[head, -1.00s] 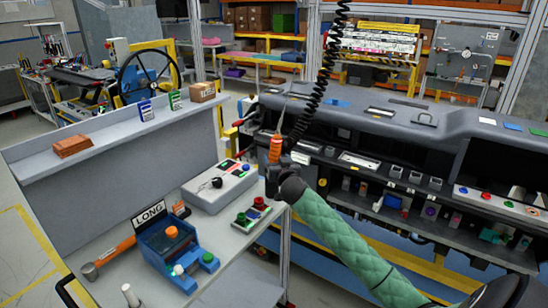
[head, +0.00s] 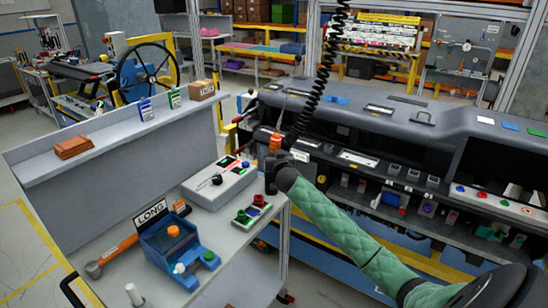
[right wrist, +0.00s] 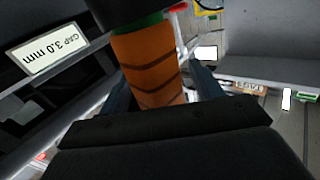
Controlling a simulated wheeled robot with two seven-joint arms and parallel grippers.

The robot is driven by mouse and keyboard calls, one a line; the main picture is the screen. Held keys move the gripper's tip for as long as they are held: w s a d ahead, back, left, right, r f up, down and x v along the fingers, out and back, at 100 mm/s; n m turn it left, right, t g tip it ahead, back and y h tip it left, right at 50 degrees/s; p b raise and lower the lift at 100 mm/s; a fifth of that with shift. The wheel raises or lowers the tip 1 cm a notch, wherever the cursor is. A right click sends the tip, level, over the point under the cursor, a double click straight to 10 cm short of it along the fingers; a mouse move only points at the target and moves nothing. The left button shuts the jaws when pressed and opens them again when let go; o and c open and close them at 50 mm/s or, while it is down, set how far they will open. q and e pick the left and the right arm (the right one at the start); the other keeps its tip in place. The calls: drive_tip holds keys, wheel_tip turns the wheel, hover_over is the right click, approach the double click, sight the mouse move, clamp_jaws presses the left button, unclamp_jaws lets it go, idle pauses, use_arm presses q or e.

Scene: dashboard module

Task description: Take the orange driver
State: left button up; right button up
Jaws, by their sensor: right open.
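The orange driver (head: 275,143) hangs upright at the lower end of a black coiled cable, above the right end of the grey workbench. My right gripper (head: 277,160) is at the driver's lower part, reaching in from the right. In the right wrist view the driver's orange grip with dark stripes (right wrist: 148,65) stands between the two fingers, with a green band above it. The fingers are open around it, and contact cannot be told. The driver's lower end is hidden behind the gripper body. My left gripper is not in view.
The black coiled cable (head: 322,85) runs up from the driver. Below, the bench holds a grey control box (head: 220,186), a red and green button box (head: 252,208) and a blue bin (head: 170,243). The dark dashboard module (head: 420,125) stands behind and to the right.

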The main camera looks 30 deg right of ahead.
drive_tip(key=c, duration=1.3)
clamp_jaws()
drive_tip(key=shift+r, duration=0.1)
